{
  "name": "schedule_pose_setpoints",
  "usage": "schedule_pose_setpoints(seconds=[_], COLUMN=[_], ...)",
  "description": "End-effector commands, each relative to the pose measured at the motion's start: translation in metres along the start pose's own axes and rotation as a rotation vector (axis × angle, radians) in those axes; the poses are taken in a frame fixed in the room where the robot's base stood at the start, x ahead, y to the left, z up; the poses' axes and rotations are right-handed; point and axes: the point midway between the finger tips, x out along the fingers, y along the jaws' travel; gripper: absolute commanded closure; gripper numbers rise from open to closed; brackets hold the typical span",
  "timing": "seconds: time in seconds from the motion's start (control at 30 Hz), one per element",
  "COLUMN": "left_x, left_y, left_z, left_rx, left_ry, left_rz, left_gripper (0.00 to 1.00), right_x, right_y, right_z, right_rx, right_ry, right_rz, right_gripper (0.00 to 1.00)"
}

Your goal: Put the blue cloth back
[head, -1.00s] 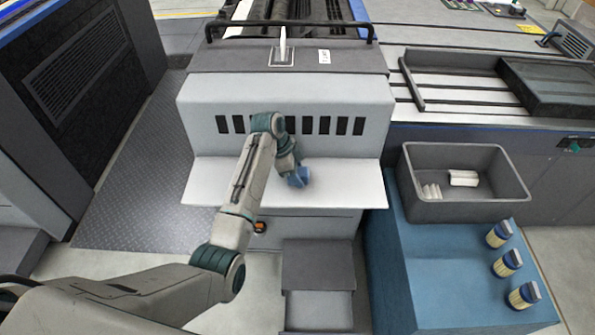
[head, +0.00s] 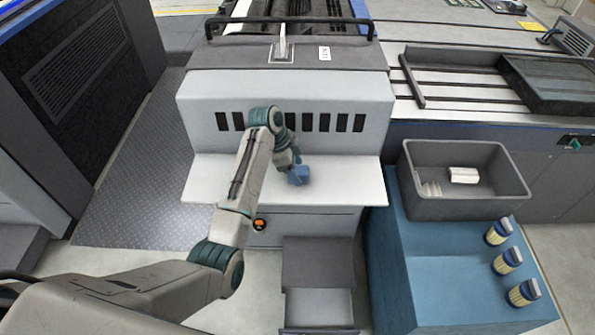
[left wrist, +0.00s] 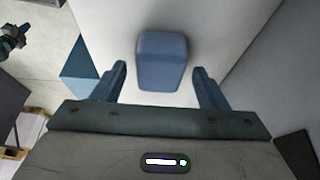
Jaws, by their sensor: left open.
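The blue cloth (left wrist: 162,60) is a folded, block-like pad on the white shelf in the left wrist view, between and a little beyond the fingers. In the head view the cloth (head: 300,176) is a small blue shape on the white shelf (head: 345,185), partly hidden by the gripper. My left gripper (head: 294,167) is low over the shelf at the cloth. Its two blue fingers (left wrist: 160,82) are open in the left wrist view, with gaps on both sides of the cloth. A small jointed part at the left wrist view's upper left may be my right arm's end; its jaws are unclear.
A grey bin (head: 465,210) with white items inside stands on a blue bench (head: 415,270) to the right. Several blue-capped cylinders (head: 507,261) stand at its right edge. The slotted grey machine front (head: 350,95) rises behind the shelf. The shelf's left part is clear.

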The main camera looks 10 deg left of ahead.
Motion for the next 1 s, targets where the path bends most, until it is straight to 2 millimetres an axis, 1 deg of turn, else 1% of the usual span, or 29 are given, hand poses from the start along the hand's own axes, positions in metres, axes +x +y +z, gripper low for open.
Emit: schedule_pose_setpoints(seconds=[0.03,0.3,0.4,0.5,0.67,1.0], left_x=[-0.009,-0.067,-0.085,-0.097,-0.106,-0.105], left_y=[-0.001,-0.001,-0.001,-0.001,0.0,0.0], left_z=[0.001,0.001,0.001,0.0,0.0,0.0], left_rx=[0.002,0.001,0.001,0.0,0.0,-0.001], left_ry=[0.0,-0.001,0.0,0.0,0.0,0.0], left_rz=[-0.005,-0.005,-0.004,-0.001,0.0,0.001], left_gripper=[0.33,0.33,0.33,0.33,0.33,0.33], right_x=[0.004,0.016,0.018,0.015,0.014,0.015], right_y=[0.0,-0.001,-0.001,-0.001,0.0,0.0], right_z=[0.0,-0.003,-0.004,-0.007,-0.008,-0.003], right_rx=[0.0,0.0,0.0,0.0,0.0,-0.001], right_ry=[0.0,0.002,0.005,0.009,0.012,0.003], right_rz=[0.0,0.0,0.0,0.0,0.001,0.002], right_gripper=[1.0,1.0,1.0,1.0,1.0,1.0])
